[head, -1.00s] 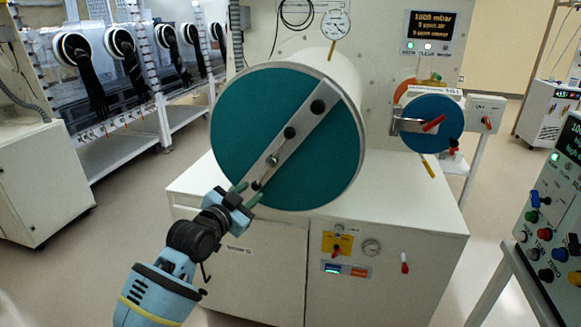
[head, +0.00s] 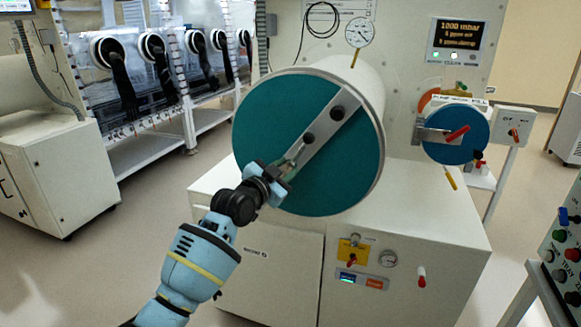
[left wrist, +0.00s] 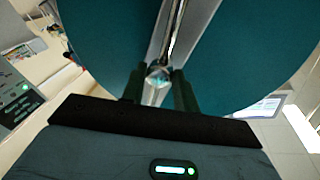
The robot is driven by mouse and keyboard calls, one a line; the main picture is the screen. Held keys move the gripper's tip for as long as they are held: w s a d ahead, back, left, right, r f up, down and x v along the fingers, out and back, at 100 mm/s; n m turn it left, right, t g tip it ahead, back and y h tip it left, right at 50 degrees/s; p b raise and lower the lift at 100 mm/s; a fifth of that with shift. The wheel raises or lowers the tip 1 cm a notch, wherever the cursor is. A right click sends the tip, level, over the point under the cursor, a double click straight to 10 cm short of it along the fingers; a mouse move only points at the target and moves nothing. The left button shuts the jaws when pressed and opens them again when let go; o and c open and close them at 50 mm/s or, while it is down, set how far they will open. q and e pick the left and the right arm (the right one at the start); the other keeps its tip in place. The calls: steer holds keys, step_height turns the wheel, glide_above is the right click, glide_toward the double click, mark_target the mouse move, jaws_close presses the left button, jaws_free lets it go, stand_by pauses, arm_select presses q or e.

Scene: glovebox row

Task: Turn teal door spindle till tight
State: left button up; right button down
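The round teal door (head: 345,165) closes the end of a large white cylinder, with a grey bar (head: 325,130) running diagonally across it. The metal spindle (left wrist: 158,76) shows in the left wrist view as a shiny rod with a rounded end. My left gripper (head: 286,168) is at the lower left part of the bar, close to the door face. In the left wrist view its two dark green fingers (left wrist: 158,88) stand apart, one on each side of the spindle end. Firm contact is not visible. In the head view the gripper partly hides the spindle. My right gripper is not in view.
A smaller blue door (head: 455,145) with a red handle is to the right. Below is a white cabinet (head: 270,270) with a yellow valve plate (head: 352,252) and gauge. A control panel (head: 565,255) is at the right edge. Gloveboxes (head: 150,75) line the left; floor between is clear.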

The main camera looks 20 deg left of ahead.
arm_select(q)
steer(key=shift+x, duration=1.25)
jaws_close()
